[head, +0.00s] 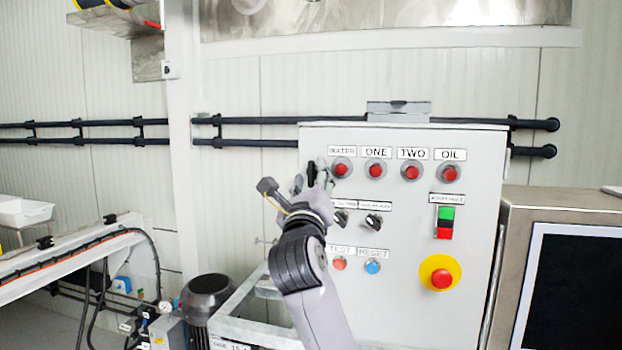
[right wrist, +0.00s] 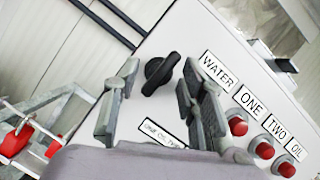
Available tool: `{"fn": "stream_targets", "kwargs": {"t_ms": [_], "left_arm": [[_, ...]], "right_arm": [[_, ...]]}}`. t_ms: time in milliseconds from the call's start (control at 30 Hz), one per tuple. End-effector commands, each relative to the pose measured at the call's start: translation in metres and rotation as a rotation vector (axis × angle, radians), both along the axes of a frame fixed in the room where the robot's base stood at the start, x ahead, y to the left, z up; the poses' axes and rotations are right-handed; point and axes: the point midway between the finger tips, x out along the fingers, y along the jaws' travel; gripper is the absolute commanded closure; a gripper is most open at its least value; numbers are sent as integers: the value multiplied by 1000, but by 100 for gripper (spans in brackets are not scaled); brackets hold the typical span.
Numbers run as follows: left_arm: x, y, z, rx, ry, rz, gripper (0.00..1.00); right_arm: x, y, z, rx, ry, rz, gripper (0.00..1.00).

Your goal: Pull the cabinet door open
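The cabinet door (head: 400,290) is the light grey front panel of a control cabinet, and it looks shut. Its black handle (head: 311,173) is at the upper left of the panel, left of the WATER button. My right gripper (head: 312,183) is at this handle. In the right wrist view the fingers (right wrist: 160,82) are spread, with the black handle (right wrist: 158,74) showing in the gap between them. I see clearance on both sides of it there. How far the fingertips are from the panel is hard to tell. My left gripper is not in view.
Red buttons (head: 376,171), black selector switches (head: 374,221) and a yellow-ringed emergency stop (head: 440,275) stand out from the panel. A steel cabinet with a dark screen (head: 575,290) stands close at the right. A grey motor (head: 208,295) and metal frame are at the lower left.

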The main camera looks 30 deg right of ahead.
Motion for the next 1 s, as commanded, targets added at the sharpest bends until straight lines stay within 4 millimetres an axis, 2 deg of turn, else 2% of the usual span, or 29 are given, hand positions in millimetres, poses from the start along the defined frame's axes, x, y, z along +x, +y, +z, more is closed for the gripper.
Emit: {"fn": "stream_targets", "kwargs": {"t_ms": [67,533,1000], "left_arm": [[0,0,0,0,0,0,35],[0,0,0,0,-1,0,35],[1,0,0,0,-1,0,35]], "right_arm": [[0,0,0,0,0,0,68],[0,0,0,1,1,0,99],[0,0,-1,1,1,0,100]]}}
